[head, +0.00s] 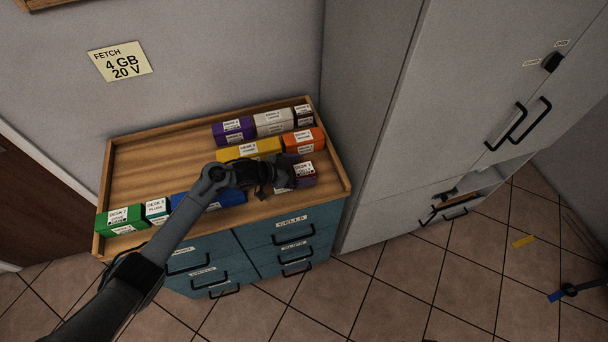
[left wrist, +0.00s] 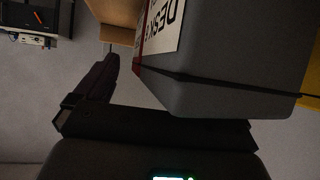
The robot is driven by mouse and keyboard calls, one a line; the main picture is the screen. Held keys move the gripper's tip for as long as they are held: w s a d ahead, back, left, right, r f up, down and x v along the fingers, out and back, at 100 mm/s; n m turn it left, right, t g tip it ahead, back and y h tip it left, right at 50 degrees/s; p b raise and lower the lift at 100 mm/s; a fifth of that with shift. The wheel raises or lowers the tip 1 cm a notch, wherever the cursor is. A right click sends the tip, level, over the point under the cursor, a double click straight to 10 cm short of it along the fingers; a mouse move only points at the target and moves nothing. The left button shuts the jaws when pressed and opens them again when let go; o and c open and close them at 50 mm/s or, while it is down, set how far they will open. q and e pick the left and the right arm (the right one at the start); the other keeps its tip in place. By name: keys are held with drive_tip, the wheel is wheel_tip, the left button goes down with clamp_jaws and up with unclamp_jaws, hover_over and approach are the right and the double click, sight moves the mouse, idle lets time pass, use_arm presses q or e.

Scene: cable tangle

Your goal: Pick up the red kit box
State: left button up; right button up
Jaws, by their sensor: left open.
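A small box with a dark red edge and white labels (head: 306,169) sits at the right front of the wooden cabinet top; it looks like the red kit box. My left gripper (head: 284,178) is open right beside its left side and hides part of it. In the left wrist view, a red face with a white "DESK" label (left wrist: 160,28) is close to the camera, next to a large grey surface. A dark finger (left wrist: 92,85) is left of it, apart. I cannot tell whether the box is between the fingers. My right gripper is not clearly seen.
The wooden top (head: 150,165) has a raised rim. Yellow (head: 250,147), orange (head: 304,140), purple (head: 233,130), blue (head: 228,196) and green (head: 120,219) boxes stand near. A tall grey cabinet (head: 395,130) rises at right. The top's left rear is clear.

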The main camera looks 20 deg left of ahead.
use_arm(q)
drive_tip(key=c, duration=1.3)
drive_tip(key=shift+c, duration=0.5)
drive_tip(key=shift+r, duration=0.15)
